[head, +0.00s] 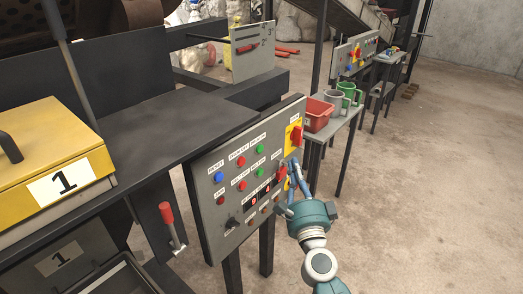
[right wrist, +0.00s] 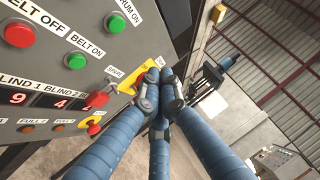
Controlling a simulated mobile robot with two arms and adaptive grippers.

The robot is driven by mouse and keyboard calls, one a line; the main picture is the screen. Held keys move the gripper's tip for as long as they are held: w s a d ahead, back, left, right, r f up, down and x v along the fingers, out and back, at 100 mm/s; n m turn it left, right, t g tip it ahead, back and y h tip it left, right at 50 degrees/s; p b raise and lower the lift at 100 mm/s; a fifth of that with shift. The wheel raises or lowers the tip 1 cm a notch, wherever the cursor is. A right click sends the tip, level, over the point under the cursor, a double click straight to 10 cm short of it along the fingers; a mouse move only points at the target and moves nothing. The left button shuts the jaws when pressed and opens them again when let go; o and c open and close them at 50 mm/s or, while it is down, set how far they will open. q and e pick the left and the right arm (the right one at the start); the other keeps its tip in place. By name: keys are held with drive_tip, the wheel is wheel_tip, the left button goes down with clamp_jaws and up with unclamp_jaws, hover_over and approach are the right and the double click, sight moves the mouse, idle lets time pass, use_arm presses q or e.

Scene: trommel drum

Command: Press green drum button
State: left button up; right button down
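The grey control panel (head: 212,210) carries two green buttons. The upper one, the green drum button (head: 260,149), sits under a "DRUM ON" label and also shows near the top of the right wrist view (right wrist: 118,25). The green belt button (head: 259,174) is below it and shows in the wrist view (right wrist: 76,60). My right gripper (head: 291,170) is at the panel's right side, right of and below the drum button and apart from it. In the wrist view its blue fingers converge with tips together (right wrist: 158,90), nothing visible between them. My left gripper is not in view.
A red knob (head: 281,173) is close to my right fingers, and a red switch on yellow (head: 295,135) is above them. A red bin (head: 318,114) and mugs stand behind on a small table. A red-handled lever (head: 167,213) is left of the panel. Floor at right is free.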

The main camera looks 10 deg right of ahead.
sight(260, 149)
drive_tip(key=w+a+b, duration=0.1)
drive_tip(key=w+a, duration=0.4)
drive_tip(key=w, duration=0.1)
drive_tip(key=shift+w, duration=0.25)
drive_tip(key=shift+a, duration=0.1)
idle(1.3)
drive_tip(key=shift+w+a, duration=0.2)
drive_tip(key=shift+w, duration=0.1)
